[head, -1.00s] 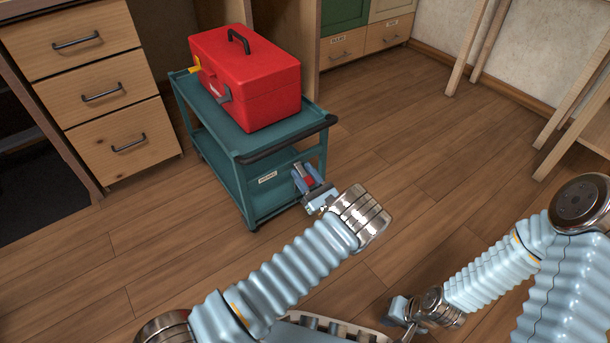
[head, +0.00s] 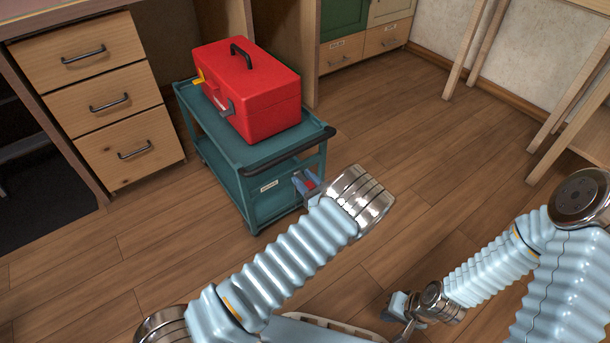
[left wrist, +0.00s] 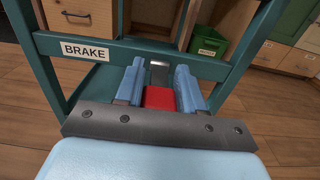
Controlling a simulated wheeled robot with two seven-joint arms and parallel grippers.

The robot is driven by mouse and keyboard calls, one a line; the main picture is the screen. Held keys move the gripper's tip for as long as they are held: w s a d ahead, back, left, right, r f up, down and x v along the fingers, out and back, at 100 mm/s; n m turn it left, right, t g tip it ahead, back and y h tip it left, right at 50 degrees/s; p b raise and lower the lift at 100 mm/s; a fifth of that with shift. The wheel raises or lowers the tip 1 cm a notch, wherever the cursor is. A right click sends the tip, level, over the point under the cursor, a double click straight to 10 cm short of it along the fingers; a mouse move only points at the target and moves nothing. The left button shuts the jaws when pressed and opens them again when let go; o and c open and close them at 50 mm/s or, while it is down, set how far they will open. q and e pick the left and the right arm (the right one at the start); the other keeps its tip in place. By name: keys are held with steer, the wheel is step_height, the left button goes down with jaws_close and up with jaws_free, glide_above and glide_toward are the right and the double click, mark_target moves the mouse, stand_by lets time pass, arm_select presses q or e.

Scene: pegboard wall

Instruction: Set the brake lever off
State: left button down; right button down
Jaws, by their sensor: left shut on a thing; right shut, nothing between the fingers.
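The brake lever shows as a red block (left wrist: 160,98) between the two blue fingers of my left gripper (left wrist: 159,76) in the left wrist view. The gripper is shut on it. A grey metal piece (left wrist: 160,72) lies just beyond the red part. A white BRAKE label (left wrist: 88,50) sits on the teal cart's rail, left of the lever. In the head view, my left gripper (head: 306,182) is at the cart's near end, largely hidden behind my wrist. The label (head: 269,186) shows beside it. My right gripper (head: 397,304) is shut and empty, low in the picture, away from the cart.
The teal cart (head: 236,160) carries a red toolbox (head: 252,95). A wooden drawer unit (head: 118,115) stands left of it, and cabinets (head: 362,45) stand behind. Wooden legs (head: 470,50) rise at the right. The wooden floor (head: 420,140) right of the cart is clear.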

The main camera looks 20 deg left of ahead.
arm_select(q)
steer(key=r+g+h+p, duration=0.1)
steer(key=g+h+p, duration=0.1)
steer(key=p, duration=0.1)
steer(key=shift+a+r+h, duration=0.15)
steer(key=shift+r+h, duration=0.15)
steer(key=shift+r, duration=0.05)
steer(key=shift+w+a+r+g+h+p, duration=0.15)
steer(key=shift+g+h+p, duration=0.25)
steer(key=shift+h+p, duration=0.2)
steer(key=shift+g+h, duration=0.3)
steer(key=c, duration=0.8)
jaws_free()
steer(key=shift+o, duration=0.2)
